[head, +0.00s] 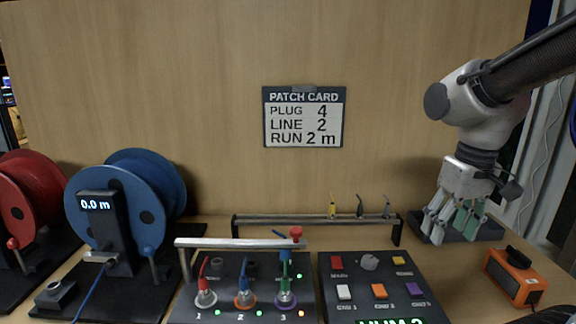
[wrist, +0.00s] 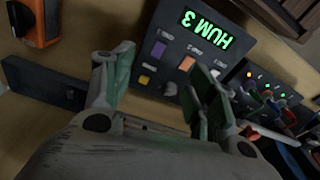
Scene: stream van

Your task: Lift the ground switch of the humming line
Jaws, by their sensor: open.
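The control box (head: 375,290) has white, orange and purple switches in its front row, labelled GND 1, GND 2 and GND 3. The purple switch (head: 414,289) is rightmost; it also shows in the wrist view (wrist: 158,49), beside the orange switch (wrist: 187,63). The display (wrist: 207,33) reads HUM 3 in the wrist view; its lower part is cut off in the head view. My gripper (head: 453,232) is open and empty, to the right of and behind the box, its fingers pointing down. In the wrist view, my fingers (wrist: 160,80) frame the box, apart from the switches.
A patch panel (head: 230,270) with three plugged leads and a raised bar stands left of the box. A low rack (head: 318,219) runs behind. An orange device (head: 514,272) sits at right. Blue (head: 130,200) and red reels are at left. A patch card (head: 304,117) hangs on the wall.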

